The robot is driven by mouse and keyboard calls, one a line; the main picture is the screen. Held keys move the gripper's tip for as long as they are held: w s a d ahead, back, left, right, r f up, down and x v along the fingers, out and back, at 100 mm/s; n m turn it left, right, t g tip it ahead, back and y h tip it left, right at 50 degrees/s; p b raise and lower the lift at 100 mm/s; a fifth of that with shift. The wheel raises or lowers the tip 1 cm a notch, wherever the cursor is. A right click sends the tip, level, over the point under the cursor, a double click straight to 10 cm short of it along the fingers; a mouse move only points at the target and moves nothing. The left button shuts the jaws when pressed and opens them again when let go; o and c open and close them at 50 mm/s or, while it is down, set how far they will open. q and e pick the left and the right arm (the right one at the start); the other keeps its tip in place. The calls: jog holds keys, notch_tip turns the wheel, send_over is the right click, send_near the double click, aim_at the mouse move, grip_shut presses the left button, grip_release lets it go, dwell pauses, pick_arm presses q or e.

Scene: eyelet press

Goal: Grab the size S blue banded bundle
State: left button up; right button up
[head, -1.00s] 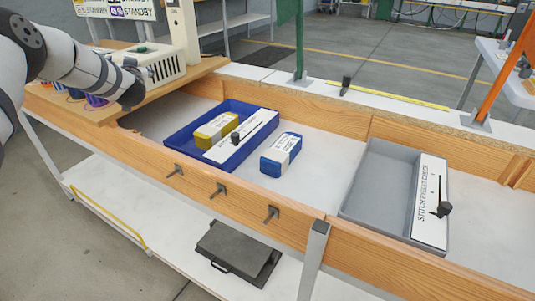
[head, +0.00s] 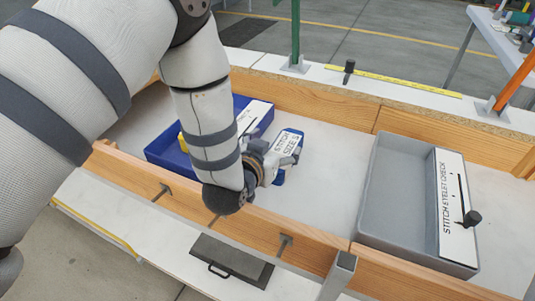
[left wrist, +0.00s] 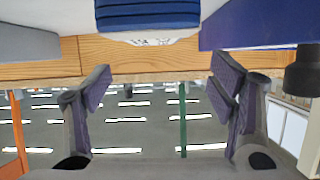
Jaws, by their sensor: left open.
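The blue banded bundle (head: 290,134) lies on the white bench floor to the right of the blue tray, its white label reading "STITCH SIZE S". My left gripper (head: 277,160) is right at the bundle in the head view and covers part of it. In the left wrist view, the blue bundle (left wrist: 147,15) is at the top edge, cut off by the frame. The left gripper's fingers (left wrist: 163,80) are spread wide below it, with nothing between them. Whether a finger touches the bundle cannot be told. My right gripper is not in view.
The blue tray (head: 160,155) with a mostly hidden yellow bundle (head: 182,142) lies behind my left arm. A grey tray (head: 385,200) labelled "STITCH EYELET CHECK" stands at right. Wooden side walls (head: 310,245) border the bench. White floor is clear between bundle and grey tray.

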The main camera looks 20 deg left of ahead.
aim_at(287, 141)
pick_arm(q)
jog(key=shift+w+f, duration=0.25)
jog(key=shift+f, duration=0.25)
jog(key=shift+w+f, duration=0.25)
jog(key=shift+f, duration=0.25)
jog(key=x, duration=0.4)
jog(key=b+x, duration=0.1)
jog(key=x, duration=0.1)
jog(key=shift+w+d, duration=0.25)
jog(key=shift+d, duration=0.15)
jog(key=shift+r, duration=0.15)
jog(key=c, duration=1.5)
